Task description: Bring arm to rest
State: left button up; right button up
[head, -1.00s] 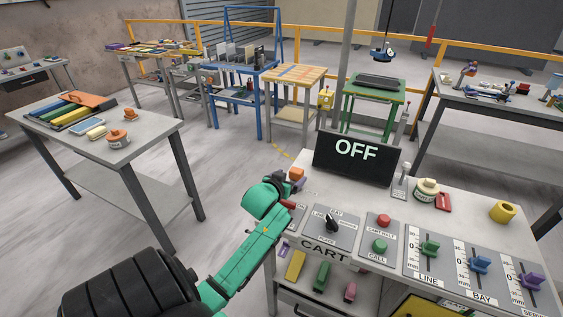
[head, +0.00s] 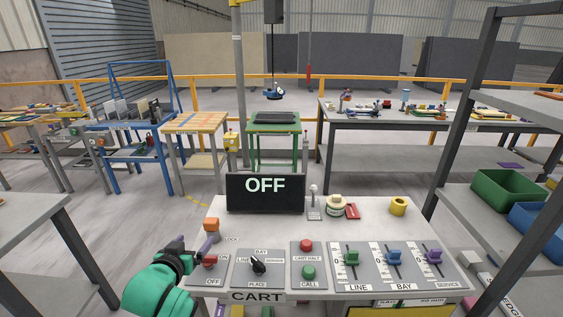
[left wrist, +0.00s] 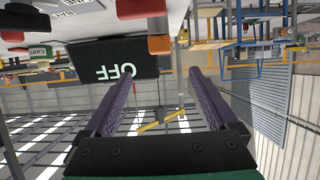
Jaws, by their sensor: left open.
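My left gripper (head: 193,246) is at the left front end of the control console (head: 215,211), with its purple fingers apart and nothing between them. The left wrist view shows the two spread fingers (left wrist: 162,74), with the dark OFF screen (left wrist: 113,62) beyond them. In the head view the screen (head: 265,193) reads OFF at the back of the console. An orange block (head: 211,225) and a red switch part (head: 210,260) are close to the gripper. I cannot tell whether the gripper touches the console. My right gripper is not in view.
The console carries a black knob (head: 258,265), a red button (head: 306,246), a green button (head: 308,272) and several sliders. A grey table (head: 35,225) is at left and a shelf with bins (head: 505,190) at right.

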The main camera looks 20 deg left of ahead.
pick_arm(q)
jog(key=s+d+f+m+g+h, duration=0.2)
jog(key=s+d+f+m+g, duration=0.1)
jog(key=s+d+f+g, duration=0.35)
jog(key=s+d+f+m+g+h, duration=0.3)
jog(key=s+d+f, duration=0.3)
jog(key=s+d, duration=0.3)
notch_tip(320, 180, down, 22)
jog(key=d, duration=0.1)
jog(key=s+a+f+g, duration=0.2)
jog(key=s+f, duration=1.3)
jog(key=s, duration=0.3)
jog(key=shift+a+f+y, duration=0.3)
jog(key=shift+a+f, duration=0.05)
jog(key=shift+a, duration=0.05)
